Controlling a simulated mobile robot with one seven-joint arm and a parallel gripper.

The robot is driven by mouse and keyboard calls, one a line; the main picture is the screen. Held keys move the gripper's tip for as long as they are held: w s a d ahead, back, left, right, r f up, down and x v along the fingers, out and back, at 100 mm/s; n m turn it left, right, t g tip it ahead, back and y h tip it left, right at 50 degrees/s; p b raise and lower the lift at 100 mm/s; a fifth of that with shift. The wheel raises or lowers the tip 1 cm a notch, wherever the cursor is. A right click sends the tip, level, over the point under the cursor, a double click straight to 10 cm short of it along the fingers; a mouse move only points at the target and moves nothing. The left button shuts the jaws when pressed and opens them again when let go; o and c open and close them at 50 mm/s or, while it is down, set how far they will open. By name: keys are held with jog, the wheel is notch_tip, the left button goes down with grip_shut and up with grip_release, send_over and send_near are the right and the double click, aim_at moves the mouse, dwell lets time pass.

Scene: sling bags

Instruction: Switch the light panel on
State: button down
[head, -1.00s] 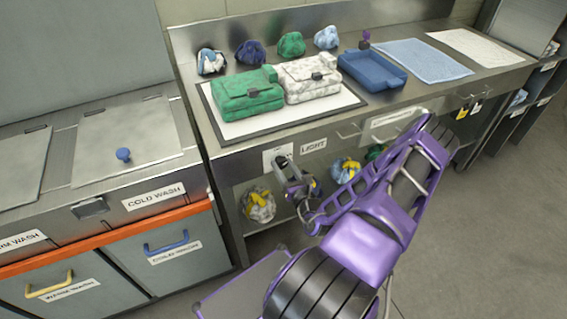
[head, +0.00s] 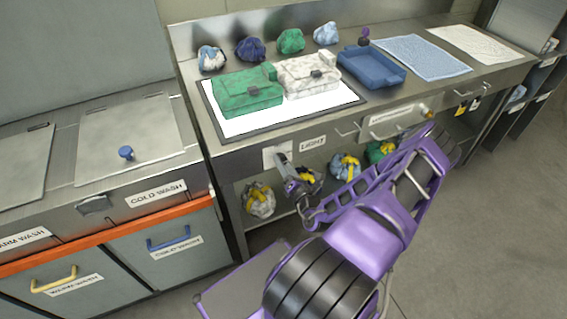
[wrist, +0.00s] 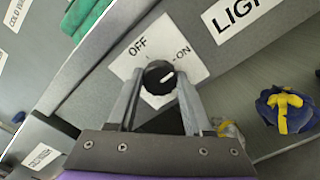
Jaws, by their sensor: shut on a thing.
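The light panel (head: 300,108) is a flat dark-framed board on the steel counter, and its surface glows bright white. Its control is a round black knob (wrist: 158,75) on a white plate (wrist: 127,66) marked OFF and ON, on the counter's front face. The knob's white line points up and right, towards ON. My gripper (wrist: 159,92) is shut on the knob, one finger on each side. In the head view my gripper (head: 281,161) is at the plate, left of the LIGHT label (head: 313,143), and hides the knob.
A green bag (head: 247,93) and a white patterned bag (head: 308,76) lie on the panel. A blue tray (head: 372,68) stands to its right. Several tied bundles line the back, and more sit on the shelf below. The cold wash unit (head: 127,135) stands at left. The floor at right is clear.

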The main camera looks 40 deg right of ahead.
dwell(0.4)
jog(key=shift+c, duration=1.5)
grip_release()
jog(key=shift+s, duration=0.1)
jog(key=v, duration=1.7)
jog(key=shift+a, duration=0.15)
